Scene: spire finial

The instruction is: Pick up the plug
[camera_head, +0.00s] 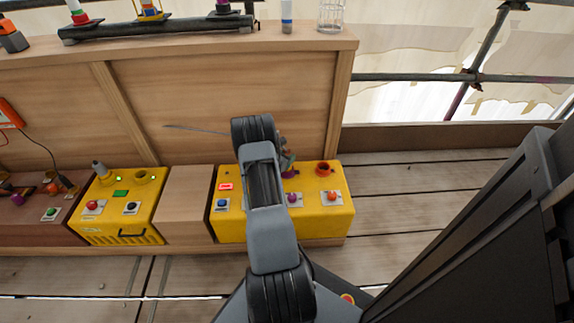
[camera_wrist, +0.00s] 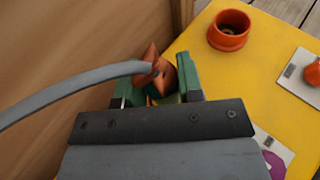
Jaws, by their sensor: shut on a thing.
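The plug (camera_wrist: 153,55) is an orange, pointed piece with a grey cable (camera_wrist: 75,90) running off to the left in the wrist view. My gripper (camera_wrist: 160,82) has its green fingers shut on the plug, one on each side. The plug is held beside the wooden back panel, near the edge of the yellow box (camera_wrist: 210,85). In the head view my arm hides most of the gripper, and the cable (camera_head: 195,130) stretches left from behind it. I cannot clearly make out the plug there.
An orange-red round socket (camera_head: 323,168) stands on the right yellow box (camera_head: 340,212), right of my gripper; it also shows in the wrist view (camera_wrist: 229,28). Buttons sit along the box front. A second yellow box (camera_head: 150,215) stands left. A shelf (camera_head: 200,42) with small objects runs above.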

